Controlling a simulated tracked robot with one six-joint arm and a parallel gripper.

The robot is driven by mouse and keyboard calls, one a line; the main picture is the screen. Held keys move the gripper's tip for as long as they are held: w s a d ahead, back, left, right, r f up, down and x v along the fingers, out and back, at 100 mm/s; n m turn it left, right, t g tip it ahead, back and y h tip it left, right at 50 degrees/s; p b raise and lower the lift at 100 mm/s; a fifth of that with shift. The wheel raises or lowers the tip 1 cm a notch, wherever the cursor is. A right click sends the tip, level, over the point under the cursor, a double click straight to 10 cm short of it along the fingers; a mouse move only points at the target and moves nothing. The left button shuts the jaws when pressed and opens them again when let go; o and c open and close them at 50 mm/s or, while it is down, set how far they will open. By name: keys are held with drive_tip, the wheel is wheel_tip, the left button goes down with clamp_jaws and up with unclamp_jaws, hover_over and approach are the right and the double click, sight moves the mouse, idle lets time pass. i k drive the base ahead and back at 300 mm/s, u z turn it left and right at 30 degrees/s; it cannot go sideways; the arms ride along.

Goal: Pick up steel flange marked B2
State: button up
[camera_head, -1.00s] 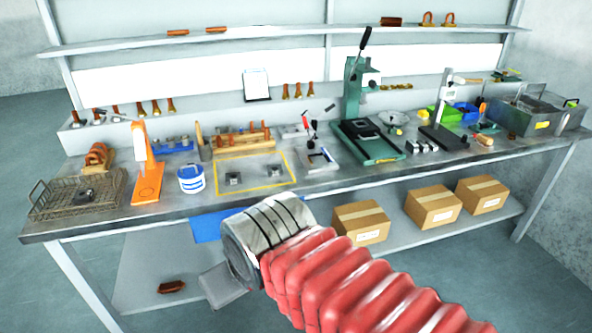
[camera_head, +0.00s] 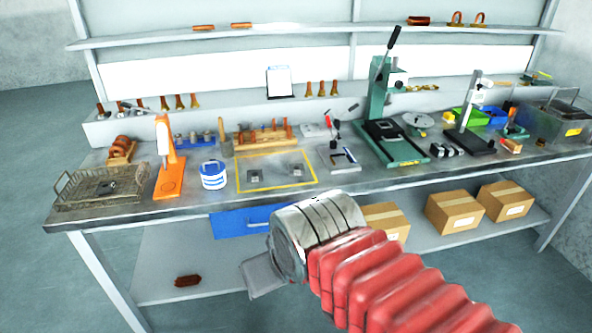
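Two small steel pieces that look like flanges lie inside the yellow outline on the bench, a left one (camera_head: 255,176) and a right one (camera_head: 297,171). A darker metal piece (camera_head: 106,187) lies in the wire basket at the bench's left end. No B2 mark can be read on any of them. My arm, in a red bellows sleeve with a silver wrist, reaches in from the lower right. A grey part of my gripper (camera_head: 263,277) shows below the wrist, in front of the bench and below its top. Its fingers cannot be made out, and no held thing shows.
The wire basket (camera_head: 68,202), an orange stand (camera_head: 168,172) and a white-blue tub (camera_head: 213,175) stand left of the yellow outline (camera_head: 243,187). A green press (camera_head: 377,105) stands to the right. Cardboard boxes (camera_head: 455,211) sit on the lower shelf.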

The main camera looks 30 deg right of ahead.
sight(294, 169)
drive_tip(key=u, duration=0.05)
drive_tip(key=i, duration=1)
drive_tip(key=z, duration=0.05)
